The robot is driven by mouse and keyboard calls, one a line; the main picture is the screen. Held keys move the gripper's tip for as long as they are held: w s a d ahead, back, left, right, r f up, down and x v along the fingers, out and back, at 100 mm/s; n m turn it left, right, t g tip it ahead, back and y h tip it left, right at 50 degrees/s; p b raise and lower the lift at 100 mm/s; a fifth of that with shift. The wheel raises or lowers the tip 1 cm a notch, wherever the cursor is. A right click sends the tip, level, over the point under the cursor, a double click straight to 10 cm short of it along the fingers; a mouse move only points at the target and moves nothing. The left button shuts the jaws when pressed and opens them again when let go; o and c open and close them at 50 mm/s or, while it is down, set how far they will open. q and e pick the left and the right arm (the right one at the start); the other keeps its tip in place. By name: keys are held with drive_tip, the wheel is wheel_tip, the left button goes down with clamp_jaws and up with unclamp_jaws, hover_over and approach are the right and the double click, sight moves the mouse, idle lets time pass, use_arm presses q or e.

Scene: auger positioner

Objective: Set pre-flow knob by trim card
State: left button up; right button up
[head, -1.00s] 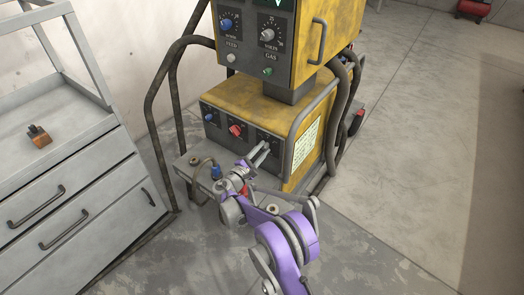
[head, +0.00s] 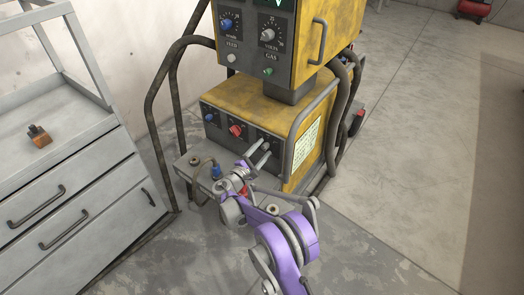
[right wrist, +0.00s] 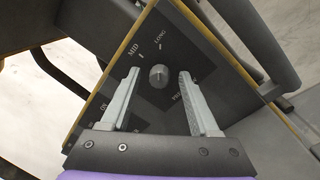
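The pre-flow knob is a small grey knob (right wrist: 158,76) on the dark front panel of the lower yellow unit (head: 258,118). MID and LONG are printed near it in the right wrist view. My right gripper (right wrist: 159,73) is open, with a finger on either side of the knob and a gap to each. In the head view my right gripper (head: 267,147) reaches this panel from below. A pale card with small print (head: 306,143), perhaps the trim card, is on the unit's side; its text is unreadable. My left gripper is not in view.
A red knob (head: 236,130) and a blue knob (head: 210,117) sit left on the same panel. A grey tube guard (head: 300,118) runs close by on the right. The upper yellow box (head: 300,40) overhangs. A grey drawer cart (head: 70,190) stands at left.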

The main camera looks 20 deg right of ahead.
drive_tip(key=shift+s+a, duration=0.1)
drive_tip(key=p+v, duration=0.1)
drive_tip(key=v, duration=0.9)
drive_tip(key=shift+s+a+p, duration=0.2)
drive_tip(key=shift+p, duration=0.1)
